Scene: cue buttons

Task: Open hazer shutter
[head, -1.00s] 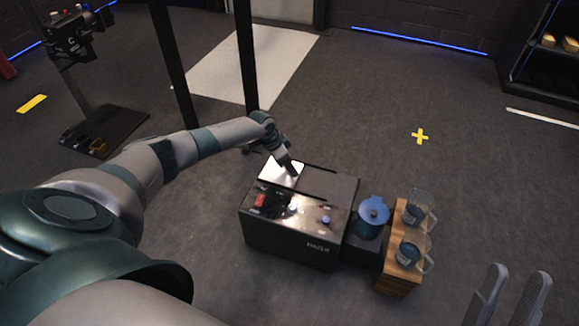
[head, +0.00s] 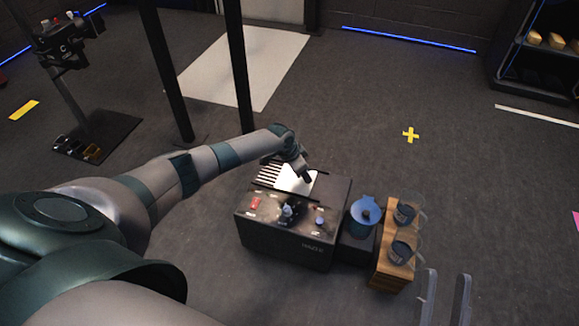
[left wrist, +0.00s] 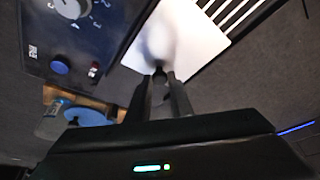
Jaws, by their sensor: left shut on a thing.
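The hazer (head: 283,241) is a black box with knobs and a red switch on its sloping panel. Its shutter (head: 291,184) is a pale, shiny plate on the top; dark and light vent slats (head: 268,173) show to its left. My left gripper (head: 307,179) is over the plate's right part. In the left wrist view, the fingers (left wrist: 160,76) are closed around a small dark knob on the shutter plate (left wrist: 187,45), with bare slats (left wrist: 232,12) beyond. My right gripper (head: 445,290) shows at the lower right, its two grey fingers apart and empty.
A blue-lidded jar (head: 364,216) stands right of the hazer, beside a wooden block (head: 391,271) with glass cups (head: 404,250). Black posts (head: 240,75) rise behind. A stand with a black device (head: 65,45) is at the left. Floor at the right is open.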

